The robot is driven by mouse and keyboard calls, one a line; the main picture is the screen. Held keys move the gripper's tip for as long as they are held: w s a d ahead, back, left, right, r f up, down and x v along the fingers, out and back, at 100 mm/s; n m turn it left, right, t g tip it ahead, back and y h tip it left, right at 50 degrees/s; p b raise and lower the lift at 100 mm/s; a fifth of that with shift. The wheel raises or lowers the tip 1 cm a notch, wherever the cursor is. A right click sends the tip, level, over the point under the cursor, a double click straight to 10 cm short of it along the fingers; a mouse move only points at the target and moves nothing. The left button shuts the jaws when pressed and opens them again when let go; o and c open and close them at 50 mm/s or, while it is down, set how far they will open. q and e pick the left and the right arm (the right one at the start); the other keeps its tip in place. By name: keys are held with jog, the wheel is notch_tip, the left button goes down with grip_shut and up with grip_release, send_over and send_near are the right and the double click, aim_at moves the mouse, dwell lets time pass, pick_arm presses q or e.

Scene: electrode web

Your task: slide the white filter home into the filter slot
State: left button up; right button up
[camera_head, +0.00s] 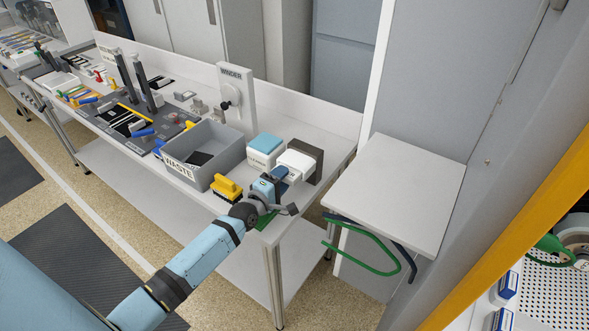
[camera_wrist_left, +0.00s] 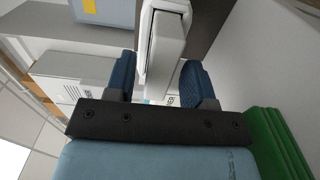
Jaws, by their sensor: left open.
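The white filter (camera_head: 296,163) is a white block at the right end of the bench, against the dark grey housing (camera_head: 313,158) that appears to hold the filter slot. How deep it sits in the slot cannot be told. My left gripper (camera_head: 279,176) is at the near side of the filter. In the left wrist view the white filter (camera_wrist_left: 168,45) reaches between my two blue fingertips (camera_wrist_left: 160,82). They stand open on either side of it, with visible gaps. The dark housing (camera_wrist_left: 208,22) shows behind it. My right gripper is not in view.
A light-blue-topped white box (camera_head: 264,150) stands close left of the filter. A yellow brush-like block (camera_head: 227,188) and the grey WASTE bin (camera_head: 203,157) are further left. A green object (camera_head: 266,220) lies below my gripper. A grey side shelf (camera_head: 395,190) is at the right.

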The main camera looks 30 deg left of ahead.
pick_arm(q)
grip_shut()
jog(key=shift+s+a+p, duration=0.1)
jog(key=shift+s+p, duration=0.2)
jog(key=shift+s, duration=0.4)
dwell(0.4)
jog(key=shift+s+p, duration=0.35)
jog(key=shift+s, duration=0.5)
jog(key=shift+s+a+p, duration=0.15)
jog(key=shift+s+p, duration=0.2)
jog(key=shift+s, duration=0.9)
jog(key=shift+s+a+p, duration=0.1)
jog(key=shift+s+p, duration=0.25)
jog(key=shift+s, duration=0.85)
